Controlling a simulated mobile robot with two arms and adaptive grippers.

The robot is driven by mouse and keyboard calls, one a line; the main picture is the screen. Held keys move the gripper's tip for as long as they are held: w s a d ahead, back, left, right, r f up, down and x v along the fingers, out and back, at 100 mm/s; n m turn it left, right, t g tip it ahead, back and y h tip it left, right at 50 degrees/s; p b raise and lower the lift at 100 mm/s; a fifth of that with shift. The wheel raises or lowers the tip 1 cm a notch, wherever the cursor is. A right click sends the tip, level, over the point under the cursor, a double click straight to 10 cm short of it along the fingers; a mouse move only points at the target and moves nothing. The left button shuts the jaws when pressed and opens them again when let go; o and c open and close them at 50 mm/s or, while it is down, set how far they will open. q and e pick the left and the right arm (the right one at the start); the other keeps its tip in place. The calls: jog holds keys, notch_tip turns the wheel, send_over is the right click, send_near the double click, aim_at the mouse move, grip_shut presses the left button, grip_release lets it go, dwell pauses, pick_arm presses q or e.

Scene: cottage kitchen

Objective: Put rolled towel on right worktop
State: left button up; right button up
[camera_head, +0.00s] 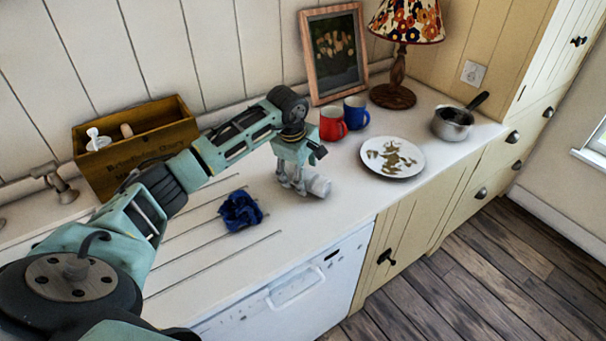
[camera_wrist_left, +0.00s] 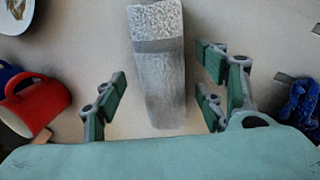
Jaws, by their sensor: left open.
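The rolled towel (camera_head: 317,184) is a pale grey-white roll lying on the white worktop (camera_head: 345,205), partly hidden behind my left gripper in the head view. My left gripper (camera_head: 293,188) is over the worktop beside the towel's left end. In the left wrist view the towel (camera_wrist_left: 158,65) lies between the spread fingers of the left gripper (camera_wrist_left: 158,100), with gaps on both sides. The left gripper is open and holds nothing. My right gripper is in neither view.
A red mug (camera_head: 332,124), a blue mug (camera_head: 356,112) and a patterned plate (camera_head: 392,157) stand right of the towel. A saucepan (camera_head: 453,123) and lamp (camera_head: 397,90) are farther right. A crumpled blue cloth (camera_head: 240,211) lies left. A wooden box (camera_head: 135,145) stands at the back.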

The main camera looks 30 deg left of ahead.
pick_arm(q)
jog(key=b+v, duration=0.2)
jog(key=v, duration=0.9)
jog(key=shift+f, duration=0.1)
